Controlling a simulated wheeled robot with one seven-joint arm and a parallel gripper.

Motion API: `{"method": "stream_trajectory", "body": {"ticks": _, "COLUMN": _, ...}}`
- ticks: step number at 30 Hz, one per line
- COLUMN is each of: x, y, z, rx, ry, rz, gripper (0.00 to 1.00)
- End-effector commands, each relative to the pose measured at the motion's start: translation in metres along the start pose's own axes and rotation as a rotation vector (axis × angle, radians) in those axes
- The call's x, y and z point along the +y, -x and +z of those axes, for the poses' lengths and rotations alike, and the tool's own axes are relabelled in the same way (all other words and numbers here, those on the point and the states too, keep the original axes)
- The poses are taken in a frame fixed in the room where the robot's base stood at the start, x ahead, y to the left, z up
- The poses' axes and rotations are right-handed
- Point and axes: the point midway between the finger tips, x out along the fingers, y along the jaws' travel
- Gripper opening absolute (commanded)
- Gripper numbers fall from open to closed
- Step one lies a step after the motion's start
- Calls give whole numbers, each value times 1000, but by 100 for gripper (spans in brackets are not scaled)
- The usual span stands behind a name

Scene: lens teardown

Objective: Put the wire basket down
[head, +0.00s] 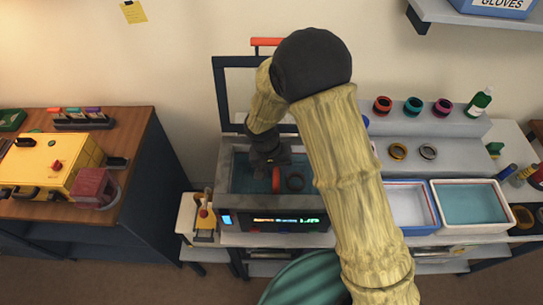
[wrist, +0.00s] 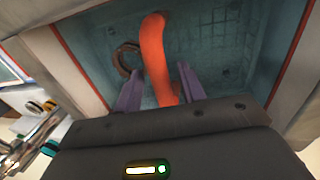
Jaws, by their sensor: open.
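The wire basket sits low in the tank of the cleaning bath (head: 323,160); its mesh (wrist: 228,42) shows faintly in the wrist view and is hard to make out in the head view. Its orange-red handle (wrist: 153,45) rises from it and also shows in the head view (head: 276,179). A dark brownish ring (wrist: 127,60) lies in the tank beside the handle, also seen in the head view (head: 295,181). My gripper (head: 270,167) is down over the tank, with its purple fingers (wrist: 158,82) apart on either side of the handle, not closed on it.
The bath's lid (head: 220,92) stands open behind my arm. A wooden cabinet (head: 118,172) with a yellow machine (head: 48,166) stands left.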

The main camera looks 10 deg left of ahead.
Motion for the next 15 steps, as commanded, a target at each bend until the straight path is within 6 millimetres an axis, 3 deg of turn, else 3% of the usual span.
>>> {"method": "stream_trajectory", "body": {"ticks": 15, "x": -1, "y": 89, "z": -1, "rx": 3, "ry": 0, "rz": -3, "gripper": 40}}
